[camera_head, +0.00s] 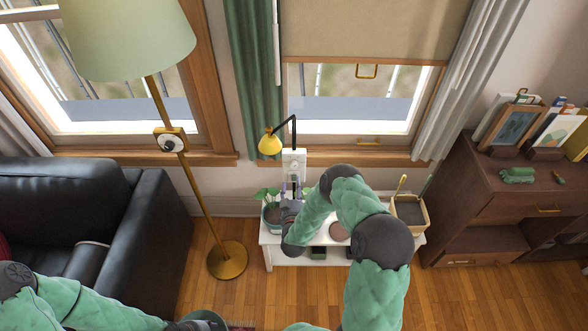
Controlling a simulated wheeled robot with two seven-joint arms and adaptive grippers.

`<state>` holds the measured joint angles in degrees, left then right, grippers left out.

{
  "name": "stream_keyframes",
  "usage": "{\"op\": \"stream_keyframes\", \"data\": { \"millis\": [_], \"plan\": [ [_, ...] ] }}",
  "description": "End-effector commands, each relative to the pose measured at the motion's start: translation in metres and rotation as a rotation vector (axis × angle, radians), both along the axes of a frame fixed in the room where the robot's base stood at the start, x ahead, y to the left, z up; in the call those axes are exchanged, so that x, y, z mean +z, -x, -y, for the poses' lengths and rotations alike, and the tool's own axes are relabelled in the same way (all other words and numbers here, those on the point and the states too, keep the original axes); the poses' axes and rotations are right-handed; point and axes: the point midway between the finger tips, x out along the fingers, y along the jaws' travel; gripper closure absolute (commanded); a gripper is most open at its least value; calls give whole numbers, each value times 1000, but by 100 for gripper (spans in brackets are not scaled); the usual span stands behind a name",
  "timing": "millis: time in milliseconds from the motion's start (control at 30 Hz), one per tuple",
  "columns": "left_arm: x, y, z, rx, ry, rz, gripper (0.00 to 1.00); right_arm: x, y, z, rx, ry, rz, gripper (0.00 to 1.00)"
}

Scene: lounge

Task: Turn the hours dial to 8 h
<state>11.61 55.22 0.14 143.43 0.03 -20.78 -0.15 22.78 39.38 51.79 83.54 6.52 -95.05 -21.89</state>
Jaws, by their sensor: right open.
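My right gripper (291,187) is open just below and in front of this box. I cannot tell whether its fingertips touch the box or a dial. The gripper body and arm hide part of the area below.
A low white shelf (272,252) bears a teal-potted plant (271,212) and a wooden planter (411,213). A floor lamp (185,180) with a round fitting on its pole and a black sofa (145,235) stand left. A brown cabinet (465,200) stands right.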

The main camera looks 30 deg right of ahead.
Motion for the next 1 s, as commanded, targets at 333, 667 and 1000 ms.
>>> {"op": "stream_keyframes", "data": {
  "millis": [333,667,1000],
  "plan": [
    [-15,0,0,0,0,0,60,-2,-52,31,0,-1,2,44],
    [-22,0,0,0,0,0,60,-1,-79,47,2,-3,-2,44],
    [-21,0,0,0,0,0,60,0,-81,48,2,-3,-2,49]
  ]
}}
